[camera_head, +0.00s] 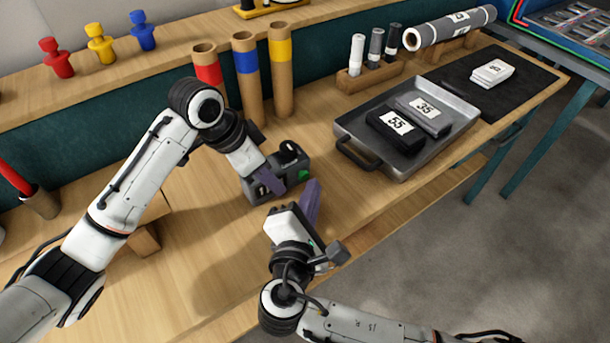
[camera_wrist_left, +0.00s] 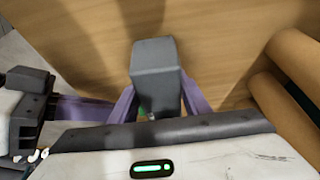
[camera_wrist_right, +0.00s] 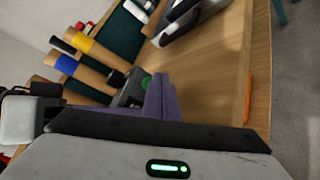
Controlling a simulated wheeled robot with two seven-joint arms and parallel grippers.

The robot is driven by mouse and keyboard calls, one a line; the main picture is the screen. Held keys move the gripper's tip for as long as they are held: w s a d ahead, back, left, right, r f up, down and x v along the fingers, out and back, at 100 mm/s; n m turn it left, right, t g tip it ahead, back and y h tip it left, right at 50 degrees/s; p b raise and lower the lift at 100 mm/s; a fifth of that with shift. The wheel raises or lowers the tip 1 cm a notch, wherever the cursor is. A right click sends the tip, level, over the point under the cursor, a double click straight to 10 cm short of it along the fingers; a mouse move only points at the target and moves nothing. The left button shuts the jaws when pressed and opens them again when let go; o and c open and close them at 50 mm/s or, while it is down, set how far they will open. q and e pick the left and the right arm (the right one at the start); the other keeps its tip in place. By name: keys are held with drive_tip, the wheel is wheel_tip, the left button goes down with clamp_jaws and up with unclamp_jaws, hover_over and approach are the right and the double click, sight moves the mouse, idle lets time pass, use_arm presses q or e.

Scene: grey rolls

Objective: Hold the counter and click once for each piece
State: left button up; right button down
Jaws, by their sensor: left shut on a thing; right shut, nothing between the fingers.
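The counter (camera_head: 292,160) is a dark grey device with a green button (camera_head: 304,175), on or just above the bench in front of the cardboard tubes. My left gripper (camera_head: 275,182) is shut on the counter; in the left wrist view the counter's grey body (camera_wrist_left: 155,65) sits between the purple fingers. My right gripper (camera_head: 312,198) is shut and empty, its fingertips close beside the green button. In the right wrist view the purple fingers (camera_wrist_right: 160,98) partly cover the counter (camera_wrist_right: 130,92). I cannot tell whether they touch the button.
A metal tray (camera_head: 345,128) holds a black piece marked 55 (camera_head: 385,128) and a grey piece marked 35 (camera_head: 436,118). A white piece (camera_head: 492,72) lies on a dark mat (camera_head: 450,78). A grey roll (camera_head: 450,28) lies behind. Banded cardboard tubes (camera_head: 245,85) stand behind the counter.

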drive_tip(key=shift+w+a, duration=0.15)
drive_tip(key=shift+w, duration=0.05)
drive_tip(key=shift+w+a, duration=0.3)
drive_tip(key=shift+w, duration=0.15)
idle(0.8)
drive_tip(key=shift+s+d+f, duration=0.1)
drive_tip(key=shift+s, duration=0.05)
drive_tip(key=shift+s+d, duration=0.45)
drive_tip(key=shift+s, duration=0.2)
drive_tip(key=shift+s+d, duration=0.75)
drive_tip(key=shift+s, duration=0.25)
drive_tip(key=shift+s+d, duration=0.75)
drive_tip(key=shift+s, duration=0.25)
use_arm(q)
drive_tip(key=o, duration=1.4)
drive_tip(key=shift+c, duration=0.2)
drive_tip(key=shift+r, duration=0.1)
